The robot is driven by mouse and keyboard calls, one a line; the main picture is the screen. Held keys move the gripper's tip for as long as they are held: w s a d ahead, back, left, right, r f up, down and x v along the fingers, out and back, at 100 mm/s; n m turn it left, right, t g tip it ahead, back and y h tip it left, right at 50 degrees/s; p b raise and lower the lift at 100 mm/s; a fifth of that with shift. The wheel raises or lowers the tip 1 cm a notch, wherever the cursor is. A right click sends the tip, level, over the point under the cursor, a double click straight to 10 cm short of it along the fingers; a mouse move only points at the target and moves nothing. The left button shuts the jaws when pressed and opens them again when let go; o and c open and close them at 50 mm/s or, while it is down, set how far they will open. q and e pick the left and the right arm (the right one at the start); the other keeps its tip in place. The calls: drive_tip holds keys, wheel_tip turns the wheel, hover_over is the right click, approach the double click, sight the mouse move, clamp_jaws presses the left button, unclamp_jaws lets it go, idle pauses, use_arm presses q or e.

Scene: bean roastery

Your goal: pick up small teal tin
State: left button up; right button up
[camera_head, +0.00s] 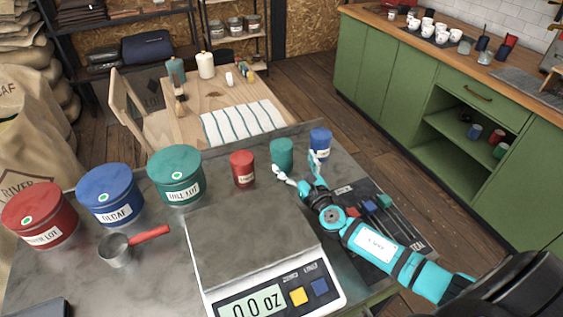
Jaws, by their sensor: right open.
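The small teal tin (282,153) stands upright near the far edge of the grey table, between a small red tin and a small blue tin. My right gripper (297,167) reaches in from the lower right. Its fingers are spread, one in front of the teal tin's base and the other by the blue tin. The gripper appears empty; I cannot tell whether a finger touches either tin. My left gripper is not in view.
The small red tin (242,169) and small blue tin (320,143) flank the teal one. A scale (255,250) fills the front middle. Large red (40,216), blue (110,195) and teal (176,176) canisters and a red-handled scoop (117,249) stand left.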

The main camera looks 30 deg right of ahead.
sight(282, 150)
drive_tip(key=shift+w, duration=0.7)
drive_tip(key=w, duration=0.6)
drive_tip(key=shift+w+a+f, duration=0.1)
drive_tip(key=c, duration=1.4)
